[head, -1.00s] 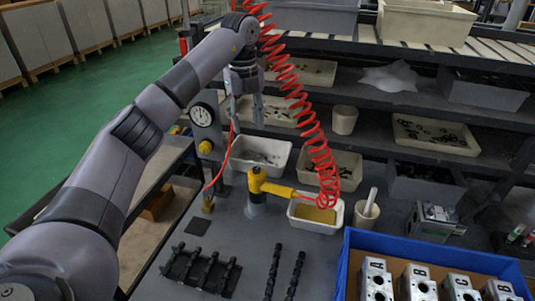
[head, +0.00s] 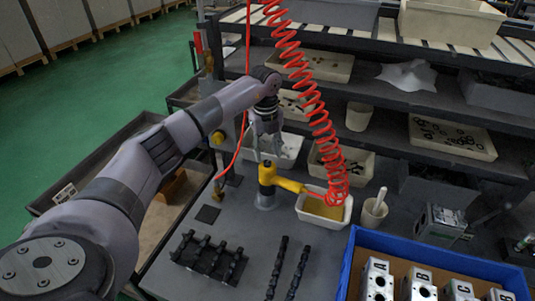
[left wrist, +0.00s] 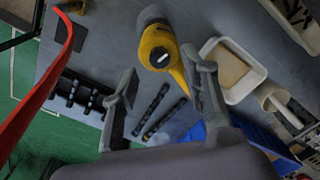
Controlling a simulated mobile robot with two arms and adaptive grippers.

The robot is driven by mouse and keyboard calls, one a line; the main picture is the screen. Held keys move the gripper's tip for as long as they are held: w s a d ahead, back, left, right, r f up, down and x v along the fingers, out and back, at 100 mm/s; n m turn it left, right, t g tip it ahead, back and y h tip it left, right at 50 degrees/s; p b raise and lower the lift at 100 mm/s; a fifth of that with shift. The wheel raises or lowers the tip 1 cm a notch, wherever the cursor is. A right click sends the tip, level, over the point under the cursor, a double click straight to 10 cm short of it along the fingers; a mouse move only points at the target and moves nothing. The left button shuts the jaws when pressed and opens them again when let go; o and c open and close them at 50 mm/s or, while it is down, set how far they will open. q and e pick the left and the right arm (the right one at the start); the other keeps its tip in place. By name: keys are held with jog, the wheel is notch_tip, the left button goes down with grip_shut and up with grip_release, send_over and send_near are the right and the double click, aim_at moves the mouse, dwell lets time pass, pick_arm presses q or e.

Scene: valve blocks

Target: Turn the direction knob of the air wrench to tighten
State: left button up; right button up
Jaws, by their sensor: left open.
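The yellow air wrench (head: 268,176) stands on the grey bench with its yellow handle (head: 291,185) pointing right toward a white tray. In the left wrist view the air wrench (left wrist: 158,47) lies just beyond my fingers, with a dark knob with a white mark (left wrist: 160,57) on its top end. My left gripper (head: 267,157) is open and empty, pointing down just above and behind the wrench. In the left wrist view its two fingers (left wrist: 162,85) are spread apart, with the wrench beyond the gap. My right gripper is not in view.
A red coiled hose (head: 315,110) hangs right of my left arm. A white tray with a yellow pad (head: 325,222) and a white cup (head: 374,213) stand right of the wrench. Black camshafts (head: 209,258) and a blue crate (head: 437,252) are in front.

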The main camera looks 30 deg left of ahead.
aim_at(267, 162)
pick_arm(q)
jog(key=shift+f+p, duration=0.3)
jog(key=shift+f, duration=1.45)
jog(key=shift+c, duration=0.6)
grip_shut()
